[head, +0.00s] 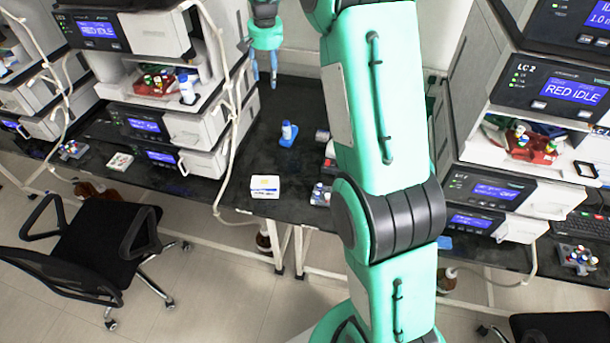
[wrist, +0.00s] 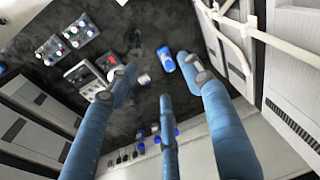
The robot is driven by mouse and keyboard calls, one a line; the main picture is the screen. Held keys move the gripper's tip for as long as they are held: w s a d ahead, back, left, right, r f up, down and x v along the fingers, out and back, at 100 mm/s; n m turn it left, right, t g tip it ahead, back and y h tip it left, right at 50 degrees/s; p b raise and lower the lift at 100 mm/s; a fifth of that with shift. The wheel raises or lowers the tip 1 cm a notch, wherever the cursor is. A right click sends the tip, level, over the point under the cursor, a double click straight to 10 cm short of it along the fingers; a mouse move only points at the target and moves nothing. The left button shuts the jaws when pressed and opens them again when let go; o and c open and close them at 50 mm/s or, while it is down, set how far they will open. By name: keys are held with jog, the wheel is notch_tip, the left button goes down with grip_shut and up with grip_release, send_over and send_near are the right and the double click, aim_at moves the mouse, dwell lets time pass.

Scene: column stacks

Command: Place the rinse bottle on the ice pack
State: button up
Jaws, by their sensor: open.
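The rinse bottle (head: 287,129), a small white and blue bottle, stands upright in the head view on the flat blue ice pack (head: 291,142) on the black bench. In the wrist view the ice pack (wrist: 165,60) shows as a blue patch with a whitish shape on it, too small to tell the contact exactly. My gripper (head: 265,80) is raised above and behind the bottle, to its left in the head view. Its blue fingers are spread, open and empty, apart from the bottle. They also show in the wrist view (wrist: 158,82).
A white box (head: 265,187) sits at the bench's front edge. Instrument stacks stand left (head: 185,125) and right (head: 500,170). Another white bottle (head: 187,90) is on the left stack's shelf. A pale cable hangs beside that stack. Several vials in racks (wrist: 80,30) lie near.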

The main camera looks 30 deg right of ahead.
jog(key=s+a+r+n+t, duration=0.1)
jog(key=s+a+r, duration=0.2)
jog(key=s+r, duration=0.35)
jog(key=s+a+r+n, duration=0.1)
jog(key=s+a+r, duration=0.25)
jog(key=s, duration=0.65)
jog(key=s+a+r+n+t, duration=0.1)
jog(key=s+a+r, duration=0.3)
jog(key=s, duration=0.4)
jog(key=s+a+f+n+t, duration=0.1)
jog(key=s+a+f, duration=0.1)
jog(key=s, duration=1.1)
jog(key=s+a+f+n, duration=0.2)
jog(key=s+a, duration=0.1)
jog(key=s, duration=1.1)
jog(key=shift+a+f+t, duration=0.2)
jog(key=shift+f+t, duration=0.1)
jog(key=shift+t, duration=0.1)
jog(key=shift+f+b, duration=1.5)
jog(key=shift+f, duration=0.1)
